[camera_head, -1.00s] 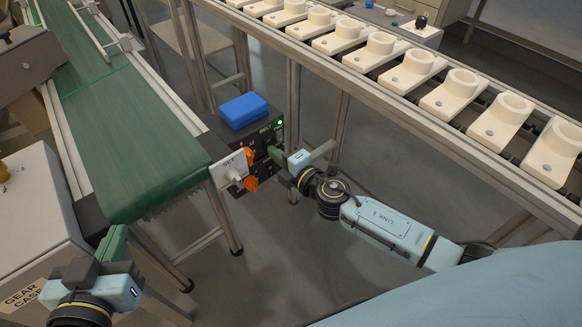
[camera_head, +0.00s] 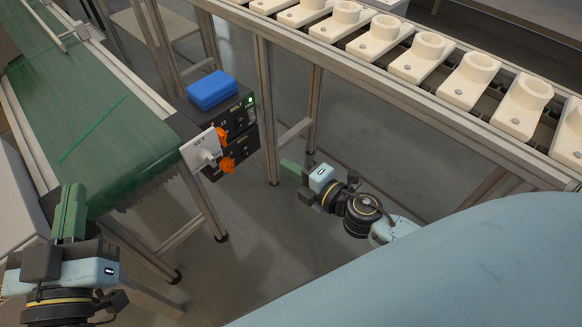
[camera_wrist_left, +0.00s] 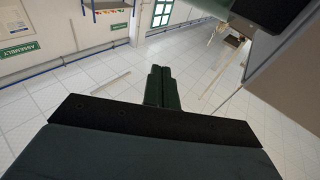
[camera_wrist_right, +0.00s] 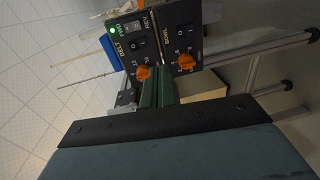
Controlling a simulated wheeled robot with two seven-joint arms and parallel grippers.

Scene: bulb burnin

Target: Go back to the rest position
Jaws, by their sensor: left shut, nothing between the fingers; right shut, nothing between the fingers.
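My left gripper (camera_head: 70,212) is at the lower left of the head view, beside the end of the green belt. Its green fingers are closed together with nothing between them, as the left wrist view (camera_wrist_left: 161,88) also shows. My right gripper (camera_head: 292,168) is right of the control box, apart from it, over the floor. Its fingers are shut and empty in the right wrist view (camera_wrist_right: 157,90), pointing toward the box. The control box (camera_head: 243,125) has orange knobs, switches and a lit green lamp.
A green conveyor belt (camera_head: 85,120) runs along the left. A blue case (camera_head: 212,90) lies on the control box, and a white SET plate (camera_head: 203,150) stands at its front. A roller line with several cream holders (camera_head: 420,58) crosses the upper right. Floor (camera_head: 250,225) between is clear.

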